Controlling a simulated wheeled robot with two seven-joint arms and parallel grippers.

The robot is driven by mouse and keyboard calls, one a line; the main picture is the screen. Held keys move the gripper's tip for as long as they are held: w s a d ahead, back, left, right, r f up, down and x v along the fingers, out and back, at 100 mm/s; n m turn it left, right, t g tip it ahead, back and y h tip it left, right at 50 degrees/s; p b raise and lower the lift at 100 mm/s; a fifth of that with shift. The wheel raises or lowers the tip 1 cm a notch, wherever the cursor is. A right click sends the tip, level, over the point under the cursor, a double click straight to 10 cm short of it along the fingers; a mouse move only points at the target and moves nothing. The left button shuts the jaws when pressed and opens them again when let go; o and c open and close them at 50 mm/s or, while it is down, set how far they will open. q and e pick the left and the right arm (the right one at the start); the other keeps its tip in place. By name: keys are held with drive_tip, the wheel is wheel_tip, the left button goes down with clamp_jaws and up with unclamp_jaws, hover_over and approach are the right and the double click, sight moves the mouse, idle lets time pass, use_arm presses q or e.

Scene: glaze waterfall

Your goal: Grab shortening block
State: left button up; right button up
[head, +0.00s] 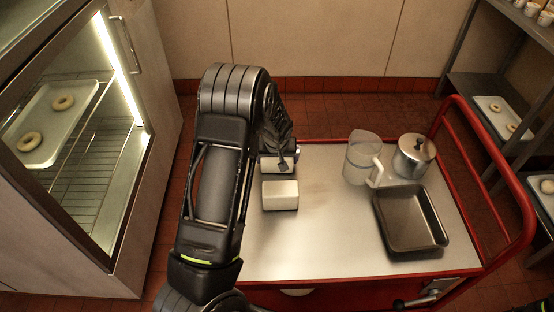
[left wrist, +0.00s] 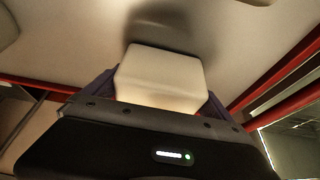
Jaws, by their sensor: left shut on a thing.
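A pale cream block (left wrist: 160,78) sits between the fingers of my left gripper in the left wrist view, with a dark shadow on the metal surface beyond it. Whether the held block is clear of the surface is hard to tell.
The red-railed cart top (head: 320,245) also bears a clear jug (head: 360,160), a lidded metal pot (head: 413,156) and a dark baking pan (head: 410,222) at the right. A glass cabinet with doughnuts on a tray (head: 45,125) stands left; a shelf rack (head: 475,88) stands right.

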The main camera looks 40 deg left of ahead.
use_arm(q)
drive_tip(key=c, duration=0.4)
drive_tip(key=shift+r, duration=0.1)
drive_tip(key=shift+c, duration=0.2)
wheel_tip(320, 180, up, 10)
drive_tip(key=b, duration=0.1)
idle(0.7)
